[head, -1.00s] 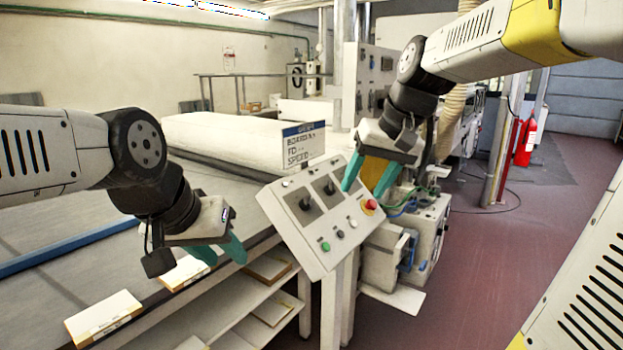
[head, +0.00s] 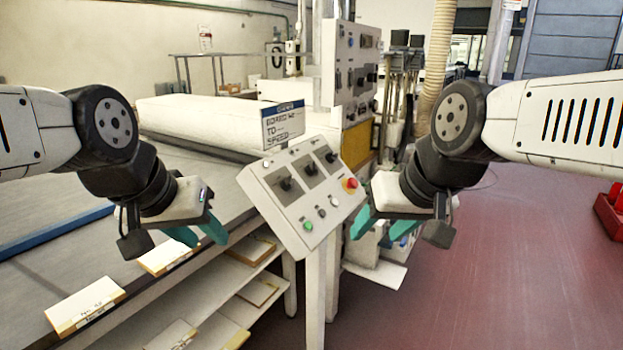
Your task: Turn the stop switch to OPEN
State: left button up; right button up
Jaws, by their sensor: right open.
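The slanted grey control panel (head: 268,205) stands at the centre, beside the long table. It carries three black rotary switches: a left one (head: 285,184), a middle one (head: 309,168) and a right one (head: 331,157). Their small labels are too blurred to read, so I cannot tell which is the stop switch or where it points. My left gripper (head: 208,241) has its teal fingers apart, left of the panel and touching nothing visible. My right gripper (head: 374,240) is open, close to the panel's lower right edge and apart from the switches. Nothing shows between its fingers.
The panel also has a red button (head: 351,184), a green button (head: 308,226) and smaller buttons. A sign (head: 284,124) stands behind it. Small boxes (head: 87,305) lie on the table's (head: 150,263) near edge.

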aim_at(330, 157)
jog(key=i, duration=0.9)
jog(key=z, duration=0.05)
